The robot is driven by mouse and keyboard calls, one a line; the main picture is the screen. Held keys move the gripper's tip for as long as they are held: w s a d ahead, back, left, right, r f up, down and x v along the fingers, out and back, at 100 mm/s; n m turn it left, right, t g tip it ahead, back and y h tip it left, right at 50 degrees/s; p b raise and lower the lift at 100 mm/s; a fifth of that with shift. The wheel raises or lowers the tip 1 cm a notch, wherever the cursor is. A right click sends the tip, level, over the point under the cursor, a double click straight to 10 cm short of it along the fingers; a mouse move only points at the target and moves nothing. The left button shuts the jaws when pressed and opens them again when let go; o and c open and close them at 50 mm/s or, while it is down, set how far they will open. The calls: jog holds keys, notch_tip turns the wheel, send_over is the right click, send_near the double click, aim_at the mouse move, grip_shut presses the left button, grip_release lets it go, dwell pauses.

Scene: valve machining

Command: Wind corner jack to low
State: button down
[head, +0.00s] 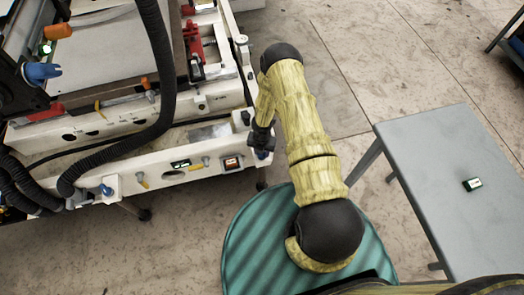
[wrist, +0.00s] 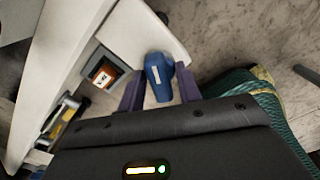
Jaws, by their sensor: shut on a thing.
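The blue jack knob (wrist: 158,75) sits at the corner of the machine's white frame (wrist: 80,35) in the wrist view, with a pale mark on its face. My gripper (wrist: 160,90) is shut on it, one purple finger on each side. In the head view my gripper (head: 262,138) is at the frame's near right corner, and the knob is mostly hidden there. A small display with an orange label (wrist: 103,76) is set in the frame beside the knob. This display also shows in the head view (head: 232,163); its reading is too small to tell.
A thick black hose (head: 160,60) hangs over the machine.

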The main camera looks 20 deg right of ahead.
jog(key=n, duration=0.4)
jog(key=shift+d+n, duration=0.1)
jog(key=shift+n, duration=0.3)
jog(key=c, duration=1.2)
grip_release()
jog(key=shift+r+p, duration=3.25)
jog(key=shift+r, duration=0.8)
